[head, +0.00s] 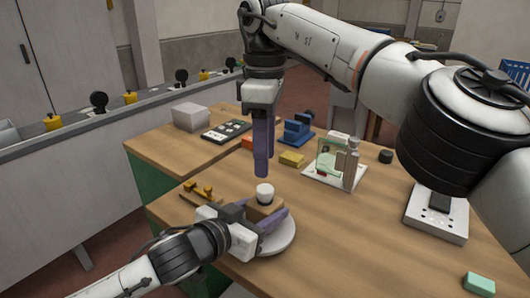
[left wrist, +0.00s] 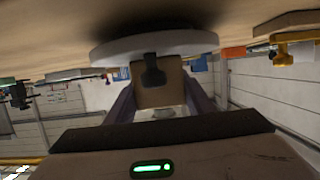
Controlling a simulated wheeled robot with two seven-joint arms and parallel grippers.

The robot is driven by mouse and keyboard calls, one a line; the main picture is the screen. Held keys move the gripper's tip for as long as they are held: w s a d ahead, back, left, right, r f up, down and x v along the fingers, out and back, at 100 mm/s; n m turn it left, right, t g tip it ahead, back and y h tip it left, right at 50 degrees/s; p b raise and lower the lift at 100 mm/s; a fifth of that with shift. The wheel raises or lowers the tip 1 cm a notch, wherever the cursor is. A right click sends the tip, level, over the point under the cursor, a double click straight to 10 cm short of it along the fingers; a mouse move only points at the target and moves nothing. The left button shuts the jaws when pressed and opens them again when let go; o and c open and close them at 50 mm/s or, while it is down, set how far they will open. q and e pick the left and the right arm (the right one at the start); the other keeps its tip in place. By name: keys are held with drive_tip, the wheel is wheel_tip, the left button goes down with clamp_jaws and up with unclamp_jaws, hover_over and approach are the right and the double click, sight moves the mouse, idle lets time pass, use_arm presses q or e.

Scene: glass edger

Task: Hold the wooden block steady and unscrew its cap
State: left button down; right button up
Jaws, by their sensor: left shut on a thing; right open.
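The wooden block (head: 258,212) stands at a round white disc (head: 286,240) on the bench. A white cap (head: 265,189) with a dark band below it sits on top of the block. My left gripper (head: 268,217) is shut on the block from the side, with purple fingers on either side. In the left wrist view the block (left wrist: 175,88) is between the fingers, with a dark shape against its face. My right gripper (head: 262,173) points straight down above the cap, open and empty, with a small gap over the cap. Its fingers overlap in the head view.
A yellow-orange tool (head: 202,188) lies left of the block. Behind are a yellow block (head: 291,159), a white plate (head: 322,178) with glass and a bottle, and a dark round piece (head: 386,156). A white base (head: 436,222) and green block (head: 479,284) stand right. The front middle is clear.

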sight(265, 188)
drive_tip(key=shift+f+m, duration=0.3)
drive_tip(key=shift+f, duration=3.7)
